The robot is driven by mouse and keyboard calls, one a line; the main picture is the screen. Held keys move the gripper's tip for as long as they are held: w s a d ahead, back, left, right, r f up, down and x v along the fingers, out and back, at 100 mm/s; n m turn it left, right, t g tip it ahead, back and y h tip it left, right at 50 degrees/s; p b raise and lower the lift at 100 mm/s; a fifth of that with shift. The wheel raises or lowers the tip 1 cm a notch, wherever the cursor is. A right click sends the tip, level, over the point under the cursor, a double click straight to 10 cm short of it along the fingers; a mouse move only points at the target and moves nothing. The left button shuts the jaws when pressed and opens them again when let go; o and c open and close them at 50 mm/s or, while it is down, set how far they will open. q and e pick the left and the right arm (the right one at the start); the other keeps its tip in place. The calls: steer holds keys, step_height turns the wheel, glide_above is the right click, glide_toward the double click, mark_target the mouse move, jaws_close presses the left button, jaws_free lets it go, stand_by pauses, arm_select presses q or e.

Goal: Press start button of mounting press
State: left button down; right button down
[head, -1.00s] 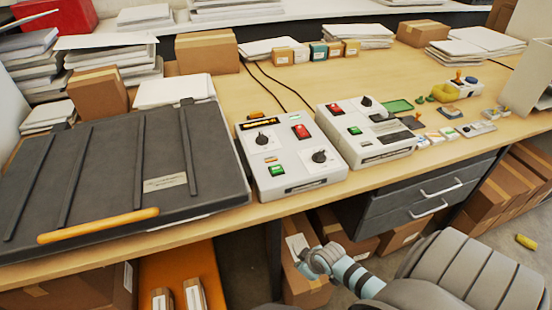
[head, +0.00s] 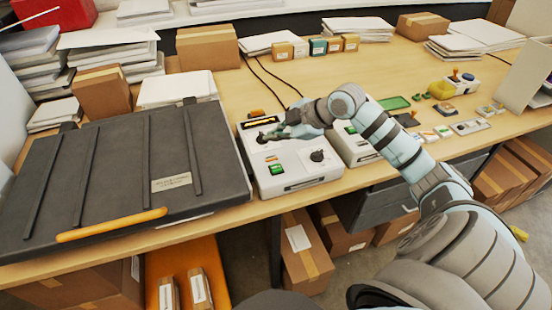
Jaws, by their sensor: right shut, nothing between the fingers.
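The mounting press (head: 130,160) is a wide dark grey slab with ribs and an orange front handle (head: 110,225), at the left of the bench. A white control box (head: 300,183) stands right beside it. It has a green button (head: 277,169) at front left, a black knob (head: 318,156) at front right and an orange lamp (head: 256,113) at the back. My right gripper (head: 268,136) is shut and empty, over the box's rear part, behind the green button. It covers the red switch and part of the rear knob. I cannot tell whether it touches the box. My left gripper is out of view.
A second white control box (head: 360,153) stands to the right, partly behind my right arm. Cardboard boxes (head: 207,48) and paper stacks line the back. Small stamps and a green tray (head: 394,103) lie at the right. Bare wood (head: 225,95) shows behind the first box.

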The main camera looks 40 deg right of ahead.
mark_target(276, 170)
step_height(276, 170, down, 9)
steer(key=b, duration=0.8)
steer(key=shift+r, duration=0.2)
steer(key=shift+f, duration=0.2)
steer(key=shift+f, duration=0.15)
stand_by(0.8)
steer(key=shift+f, duration=0.25)
steer(key=shift+f, duration=0.45)
stand_by(0.6)
stand_by(0.3)
steer(key=shift+r+p, duration=0.75)
steer(key=shift+r, duration=0.15)
